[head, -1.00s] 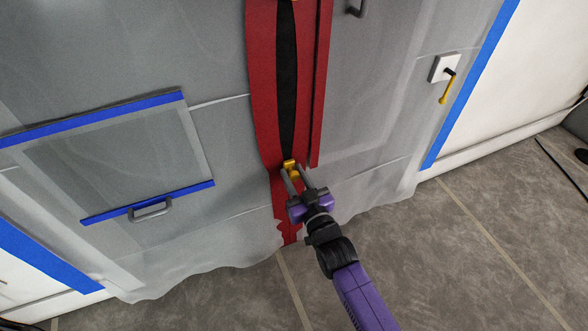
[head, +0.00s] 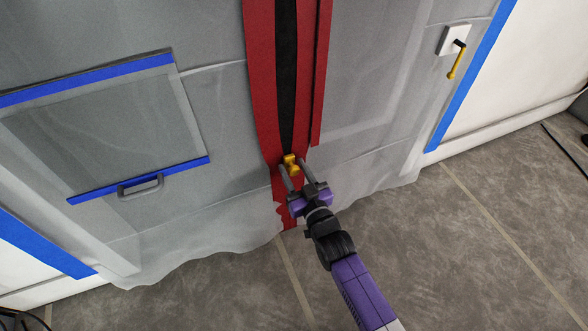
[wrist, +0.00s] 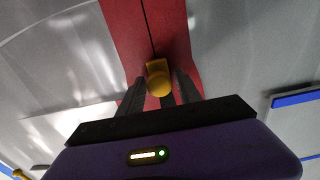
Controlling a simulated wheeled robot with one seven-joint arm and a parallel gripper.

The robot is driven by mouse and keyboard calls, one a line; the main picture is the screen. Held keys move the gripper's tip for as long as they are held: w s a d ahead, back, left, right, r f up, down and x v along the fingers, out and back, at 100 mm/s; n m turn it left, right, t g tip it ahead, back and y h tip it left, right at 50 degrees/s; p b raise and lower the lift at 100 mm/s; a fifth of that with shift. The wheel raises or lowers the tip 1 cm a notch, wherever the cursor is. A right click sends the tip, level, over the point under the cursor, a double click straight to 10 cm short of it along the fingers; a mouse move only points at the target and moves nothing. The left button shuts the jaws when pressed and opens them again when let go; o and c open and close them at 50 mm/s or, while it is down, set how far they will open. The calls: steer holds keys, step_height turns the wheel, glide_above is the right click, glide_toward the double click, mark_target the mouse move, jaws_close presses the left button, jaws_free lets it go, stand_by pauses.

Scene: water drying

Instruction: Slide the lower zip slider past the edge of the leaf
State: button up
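The lower zip slider (head: 291,164) is a small yellow-gold piece on the red zip strip (head: 262,110), low on the grey sheet. A black gap (head: 286,80) opens in the strip above it. The slider sits below the lower end of a red flap (head: 321,100) at right; I cannot tell whether this flap is the leaf. My gripper (head: 291,166) is at the slider, with one finger on each side. The wrist view shows the yellow slider (wrist: 158,78) between the dark fingers (wrist: 158,85), which look spread with gaps beside it.
A yellow-handled lever on a white plate (head: 453,40) is at upper right. A blue-taped panel (head: 110,135) with a grey handle (head: 141,185) is at left. The sheet's wavy hem hangs over the tiled floor (head: 400,250), clear at lower right.

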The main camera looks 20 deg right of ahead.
steer(key=shift+o, duration=0.3)
steer(key=s+p, duration=0.2)
steer(key=s, duration=0.5)
steer(key=shift+s, duration=0.4)
steer(key=shift+r, duration=0.1)
